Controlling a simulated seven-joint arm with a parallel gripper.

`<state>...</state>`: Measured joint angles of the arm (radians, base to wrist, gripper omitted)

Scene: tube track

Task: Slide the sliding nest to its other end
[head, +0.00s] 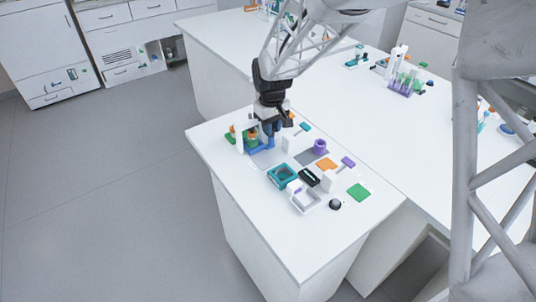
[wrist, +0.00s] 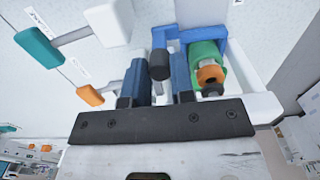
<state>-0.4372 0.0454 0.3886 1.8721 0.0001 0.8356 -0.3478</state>
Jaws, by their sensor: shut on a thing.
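The sliding nest is a blue bracket (wrist: 209,36) with a dark upright knob; its blue part also shows in the head view (head: 264,148), low beside my gripper. My gripper (head: 268,130) reaches down at the far left end of the small table's set of parts. In the wrist view its two blue fingers (wrist: 160,75) stand either side of the dark knob (wrist: 159,64), shut on it. A green ring with an orange piece and a dark tip (wrist: 210,72) sits within the blue bracket. The track under the nest is mostly hidden.
White blocks carry handles tipped teal (wrist: 39,47) and orange (wrist: 90,96). The table's front is clear.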

